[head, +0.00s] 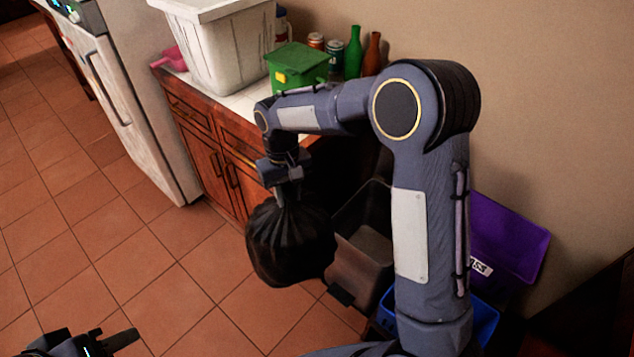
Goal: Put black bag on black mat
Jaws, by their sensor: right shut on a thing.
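The black bag (290,245) is a full, rounded sack with a gathered neck. My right gripper (287,182) is shut on its neck, and the bag hangs below it in front of the lower cabinets. The bag appears to hang clear of the tiled floor. My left gripper (88,343) is at the bottom left, partly cut off by the frame edge, away from the bag. Its finger opening is not clear. No black mat can be made out in this view.
A dark open bin (362,252) stands just right of the bag. A purple bin (510,240) and a blue bin (484,318) are behind my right arm. The counter holds a white bin (222,45) and a green box (297,66). Tiled floor (120,240) is clear on the left.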

